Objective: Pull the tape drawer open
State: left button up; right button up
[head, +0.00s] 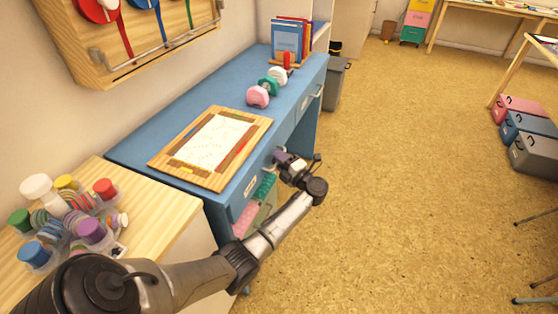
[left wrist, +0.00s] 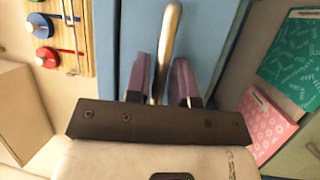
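The blue desk (head: 150,140) has a front with labelled drawers. The near drawer front (head: 247,190) carries a small label too small to read. My left gripper (head: 283,160) is at this drawer's handle in the head view. In the left wrist view, the metal handle bar (left wrist: 170,35) runs between the two purple fingers of my left gripper (left wrist: 163,85). The fingers stand apart, one on each side of the bar, with a narrow gap showing. The drawer looks closed against the desk front. My right gripper is out of view.
A wooden side table (head: 170,215) holds tapes and colored-lid jars. Below the drawer are shelves with green and pink items (head: 245,218).

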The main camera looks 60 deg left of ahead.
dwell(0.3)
pick_arm(q)
jog(key=shift+a, duration=0.1)
grip_shut()
